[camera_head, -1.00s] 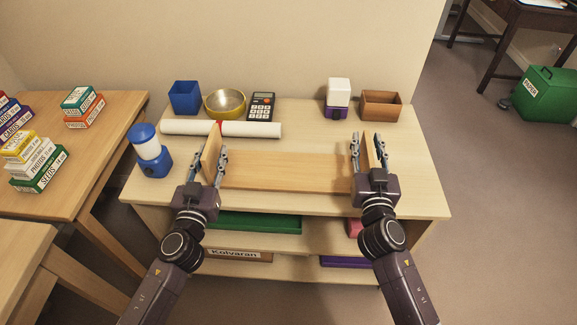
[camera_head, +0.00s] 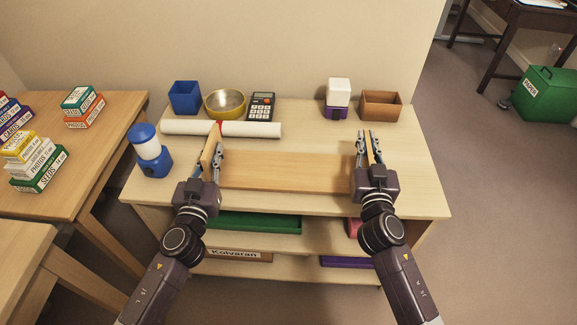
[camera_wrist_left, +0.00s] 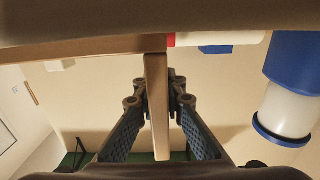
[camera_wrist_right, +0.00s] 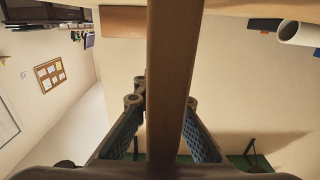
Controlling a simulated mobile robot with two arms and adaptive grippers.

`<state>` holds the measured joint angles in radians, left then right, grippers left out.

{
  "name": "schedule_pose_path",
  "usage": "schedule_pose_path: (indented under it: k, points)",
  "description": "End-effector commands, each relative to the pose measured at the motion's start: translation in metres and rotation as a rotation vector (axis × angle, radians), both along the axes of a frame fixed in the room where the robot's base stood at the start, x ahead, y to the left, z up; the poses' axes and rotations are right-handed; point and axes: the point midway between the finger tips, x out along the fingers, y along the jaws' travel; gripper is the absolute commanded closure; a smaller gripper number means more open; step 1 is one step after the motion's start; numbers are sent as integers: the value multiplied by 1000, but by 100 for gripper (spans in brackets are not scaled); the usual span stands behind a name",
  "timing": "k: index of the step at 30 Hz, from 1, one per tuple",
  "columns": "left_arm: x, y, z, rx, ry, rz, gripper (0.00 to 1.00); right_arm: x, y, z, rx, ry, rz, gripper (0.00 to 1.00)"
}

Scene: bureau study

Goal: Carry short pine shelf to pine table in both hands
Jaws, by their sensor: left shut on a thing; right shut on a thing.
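The short pine shelf (camera_head: 285,172) lies on a light wood shelf unit (camera_head: 305,205), a long board with an upright panel at each end. My left gripper (camera_head: 214,152) is shut on the left end panel, which shows between its fingers in the left wrist view (camera_wrist_left: 157,100). My right gripper (camera_head: 369,147) is shut on the right end panel, seen between its fingers in the right wrist view (camera_wrist_right: 172,80). A light wood table (camera_head: 105,140) stands at the left; another (camera_head: 25,240) is at lower left. I cannot tell which is the pine table.
Behind the shelf are a white roll (camera_head: 225,128), a yellow bowl (camera_head: 224,104), a calculator (camera_head: 262,105), a blue cup (camera_head: 184,97) and a brown box (camera_head: 380,105). A blue and white jar (camera_head: 150,152) stands close left. Stacked boxes (camera_head: 35,160) occupy the left table.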

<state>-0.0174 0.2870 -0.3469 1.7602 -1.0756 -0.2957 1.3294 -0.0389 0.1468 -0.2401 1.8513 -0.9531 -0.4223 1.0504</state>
Motion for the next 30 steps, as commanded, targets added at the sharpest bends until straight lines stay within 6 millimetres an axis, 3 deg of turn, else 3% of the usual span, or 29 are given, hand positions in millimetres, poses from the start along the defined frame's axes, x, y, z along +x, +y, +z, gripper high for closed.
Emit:
schedule_pose_path:
  k: [14,30]
  points:
    - [0,0,5,0,-2,1,100,0,0,5,0,-2,0,100]
    - [0,0,46,0,-2,1,100,0,0,46,0,-2,-1,100]
